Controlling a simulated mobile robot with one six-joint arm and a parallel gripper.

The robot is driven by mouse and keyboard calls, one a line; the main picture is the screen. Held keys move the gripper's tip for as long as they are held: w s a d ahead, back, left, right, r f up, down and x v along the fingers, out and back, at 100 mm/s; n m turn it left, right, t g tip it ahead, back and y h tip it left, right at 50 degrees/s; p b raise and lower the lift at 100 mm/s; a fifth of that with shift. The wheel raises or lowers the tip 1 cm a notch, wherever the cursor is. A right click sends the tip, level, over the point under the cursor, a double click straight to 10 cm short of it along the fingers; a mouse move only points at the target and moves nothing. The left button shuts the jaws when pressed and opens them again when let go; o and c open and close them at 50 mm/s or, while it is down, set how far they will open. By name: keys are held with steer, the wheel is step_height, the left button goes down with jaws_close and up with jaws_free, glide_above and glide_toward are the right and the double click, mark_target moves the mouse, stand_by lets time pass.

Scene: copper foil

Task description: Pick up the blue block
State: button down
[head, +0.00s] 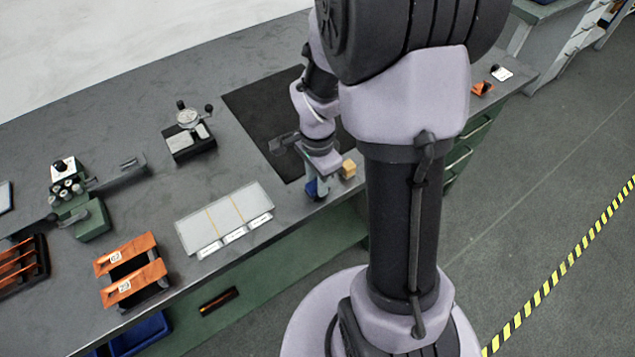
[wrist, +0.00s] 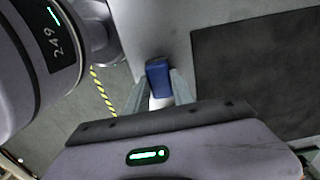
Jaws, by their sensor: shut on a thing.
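The blue block (wrist: 158,78) is between the two fingers of my gripper (wrist: 160,88) in the wrist view, and the gripper is shut on it. In the head view the blue block (head: 311,188) shows partly, at the tip of my gripper (head: 317,187), close to the front edge of the workbench. My fingers hide part of it there. I cannot tell whether the block touches the bench top.
A yellow wooden block (head: 348,169) stands just right of my gripper. A dark mat (head: 262,110) lies behind it. A white sectioned panel (head: 222,215), orange-handled frames (head: 130,268), a dial gauge (head: 188,130) and a green-based device (head: 92,220) stand to the left.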

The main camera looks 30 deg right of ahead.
step_height(320, 180, up, 4)
steer(key=shift+s+d+r+p, duration=0.1)
steer(key=shift+p, duration=1.15)
steer(key=s+d+p, duration=0.2)
steer(key=s+d, duration=0.6)
steer(key=s, duration=0.5)
steer(key=shift+s+d+r+p, duration=0.15)
steer(key=shift+s+r+p, duration=0.05)
steer(key=shift+r+p, duration=0.2)
